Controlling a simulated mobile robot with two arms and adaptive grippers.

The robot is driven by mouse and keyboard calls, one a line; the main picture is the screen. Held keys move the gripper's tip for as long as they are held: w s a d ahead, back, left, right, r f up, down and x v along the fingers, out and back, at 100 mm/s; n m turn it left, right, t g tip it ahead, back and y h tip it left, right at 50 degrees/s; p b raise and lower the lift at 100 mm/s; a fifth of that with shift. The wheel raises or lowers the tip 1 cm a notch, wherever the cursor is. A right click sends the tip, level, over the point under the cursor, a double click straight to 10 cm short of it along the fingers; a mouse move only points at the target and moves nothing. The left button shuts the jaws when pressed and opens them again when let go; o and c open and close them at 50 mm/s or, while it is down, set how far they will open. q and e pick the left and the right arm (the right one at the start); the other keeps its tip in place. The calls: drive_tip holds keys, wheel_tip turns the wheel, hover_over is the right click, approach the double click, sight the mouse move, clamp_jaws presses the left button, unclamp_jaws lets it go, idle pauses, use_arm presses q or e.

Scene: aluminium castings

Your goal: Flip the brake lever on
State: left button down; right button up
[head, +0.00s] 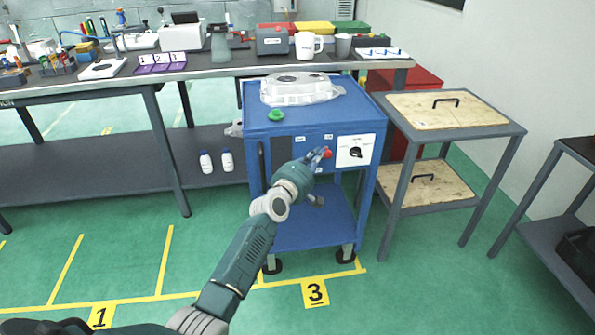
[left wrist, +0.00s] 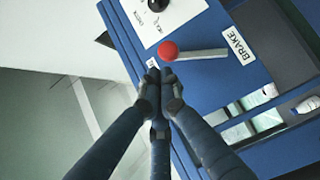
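The brake lever's red ball knob (head: 327,154) is on the front of a blue cart (head: 275,125). In the left wrist view the red knob (left wrist: 168,50) sits at the end of a pale bar (left wrist: 203,54). The bar runs towards a white BRAKE label (left wrist: 238,45). My left gripper (head: 324,153) is at the cart front, beside the knob. In the left wrist view its fingertips (left wrist: 161,80) come together just below the knob, with nothing visible between them. I cannot tell if they touch the knob. My right gripper is not in view.
A white panel with a black dial (head: 356,152) is right of the knob. A wood-topped table (head: 440,108) stands close right. The floor in front is clear.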

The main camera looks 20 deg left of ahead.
use_arm(q)
drive_tip(key=s, duration=1)
drive_tip(key=shift+s+a+r, duration=0.2)
drive_tip(key=shift+s+a, duration=0.2)
